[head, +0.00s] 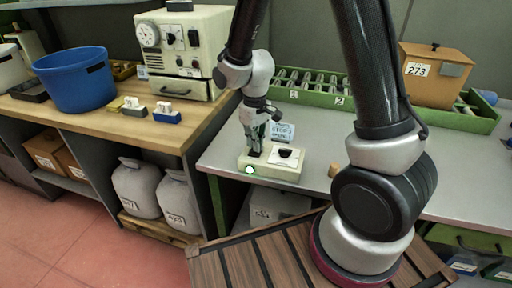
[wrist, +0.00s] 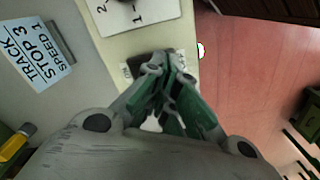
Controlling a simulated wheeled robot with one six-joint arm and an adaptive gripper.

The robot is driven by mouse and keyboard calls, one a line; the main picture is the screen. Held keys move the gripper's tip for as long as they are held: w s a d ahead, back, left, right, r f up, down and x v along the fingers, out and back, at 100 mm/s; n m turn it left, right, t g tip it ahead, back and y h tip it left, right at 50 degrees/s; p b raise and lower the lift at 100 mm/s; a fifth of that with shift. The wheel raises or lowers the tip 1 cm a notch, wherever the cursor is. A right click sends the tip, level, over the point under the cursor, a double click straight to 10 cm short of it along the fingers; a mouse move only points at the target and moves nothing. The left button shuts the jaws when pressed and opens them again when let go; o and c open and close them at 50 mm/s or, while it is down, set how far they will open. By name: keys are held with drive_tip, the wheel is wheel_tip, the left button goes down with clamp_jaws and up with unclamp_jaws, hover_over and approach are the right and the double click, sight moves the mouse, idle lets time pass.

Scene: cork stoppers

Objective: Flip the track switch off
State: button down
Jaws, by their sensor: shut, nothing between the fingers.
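A cream control box (head: 270,173) sits near the front edge of the grey bench. It has a lit green-white lamp (head: 249,169) on its front and a black knob (head: 286,153) on a white plate. My gripper (head: 254,152) is shut and points down at the left part of the box. In the wrist view, my shut fingertips (wrist: 170,62) are at a dark switch (wrist: 146,60) on the cream box (wrist: 115,48) and partly hide it. I cannot tell whether they touch it, or its position. The lamp's edge (wrist: 201,51) shows beside the box.
A label reading TRACK STOP 3 SPEED (wrist: 35,55) stands behind the box. A green tray (head: 310,97) with several compartments lies at the back. A small cork-coloured piece (head: 333,170) is right of the box. The bench's front edge is close by.

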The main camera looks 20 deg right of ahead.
drive_tip(key=shift+f, duration=0.2)
drive_tip(key=shift+r, duration=3.5)
drive_tip(key=s+d+r+m+t, duration=0.2)
drive_tip(key=s+d+r, duration=0.5)
drive_tip(key=s+r, duration=0.2)
drive_tip(key=s+d+r+m+t, duration=0.2)
drive_tip(key=s+d+r, duration=0.5)
drive_tip(key=s+r, duration=0.2)
drive_tip(key=shift+s+d+m, duration=0.4)
drive_tip(key=shift+s, duration=0.1)
